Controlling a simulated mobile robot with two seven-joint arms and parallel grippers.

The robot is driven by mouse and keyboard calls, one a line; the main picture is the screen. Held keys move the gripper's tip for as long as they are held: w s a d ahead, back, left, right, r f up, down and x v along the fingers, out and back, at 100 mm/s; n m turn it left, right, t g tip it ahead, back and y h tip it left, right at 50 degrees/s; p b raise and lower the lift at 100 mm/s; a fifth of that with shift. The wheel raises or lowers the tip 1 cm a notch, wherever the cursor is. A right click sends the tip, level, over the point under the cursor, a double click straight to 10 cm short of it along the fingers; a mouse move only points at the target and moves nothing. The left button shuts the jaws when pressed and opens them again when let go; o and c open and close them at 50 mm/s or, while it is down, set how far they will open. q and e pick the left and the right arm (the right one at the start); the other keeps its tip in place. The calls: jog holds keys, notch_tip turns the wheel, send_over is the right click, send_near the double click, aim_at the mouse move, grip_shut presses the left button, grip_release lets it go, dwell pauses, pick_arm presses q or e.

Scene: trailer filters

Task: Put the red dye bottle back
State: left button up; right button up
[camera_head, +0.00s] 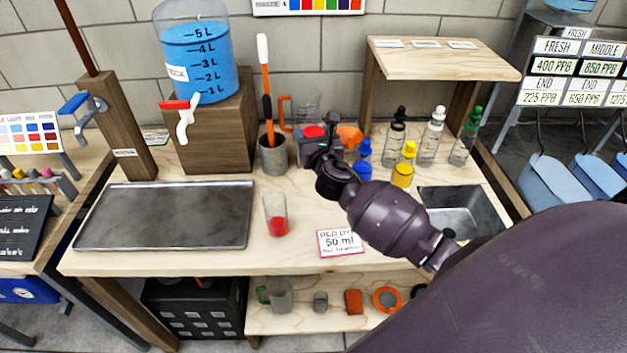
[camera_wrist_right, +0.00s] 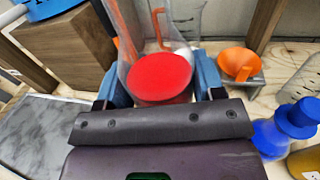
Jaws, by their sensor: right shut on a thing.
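My right gripper (camera_head: 315,140) is shut on the red dye bottle (camera_head: 313,131), over the rear middle of the workbench. In the right wrist view the bottle shows as a round red face (camera_wrist_right: 160,77) between the blue fingers (camera_wrist_right: 163,88); its lower part is hidden. I cannot tell whether it touches the bench. A blue bottle (camera_head: 364,158) and a yellow bottle (camera_head: 402,170) stand to the right of the gripper. A clear cup with red liquid (camera_head: 276,225) stands nearer the front, by the "red dye 50 ml" card (camera_head: 340,243). My left gripper is out of view.
Black-, white- and green-topped dropper bottles (camera_head: 431,138) stand under the wooden shelf (camera_head: 440,60). An orange funnel (camera_wrist_right: 238,63) and a clear beaker with an orange handle (camera_head: 304,110) are behind the gripper. A grey tool cup (camera_head: 272,155), metal tray (camera_head: 165,215) and water tank (camera_head: 200,60) are left.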

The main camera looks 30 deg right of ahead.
notch_tip(320, 180, down, 8)
jog(key=b, duration=0.2)
jog(key=shift+f+b, duration=0.25)
jog(key=shift+b, duration=0.15)
notch_tip(320, 180, down, 5)
jog(key=shift+r+b, duration=0.1)
jog(key=shift+b, duration=1.1)
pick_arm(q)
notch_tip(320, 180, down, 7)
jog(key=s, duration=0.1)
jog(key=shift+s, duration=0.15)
